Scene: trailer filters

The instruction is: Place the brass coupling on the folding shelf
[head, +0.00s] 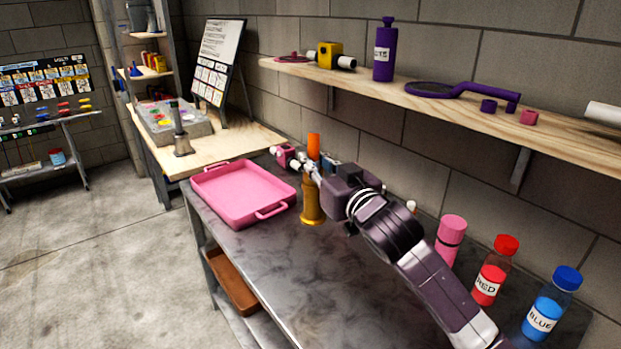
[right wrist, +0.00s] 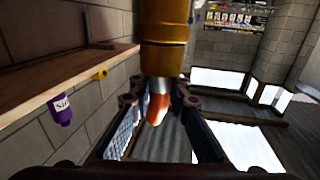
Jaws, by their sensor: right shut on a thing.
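In the right wrist view the coupling (right wrist: 163,45) shows at the top, with the orange piece (right wrist: 157,105) between the fingers. I cannot tell whether its base touches the worktop. A wooden wall shelf (head: 420,100) runs along the right; I cannot tell whether it folds. My left gripper is out of view.
A pink tray (head: 203,205) lies left of the coupling. Pink (head: 452,232), red (head: 493,275) and blue (head: 548,308) bottles stand at the right. The wall shelf holds a purple bottle (head: 384,60) and a purple racket-shaped thing (head: 460,89). The worktop's front is clear.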

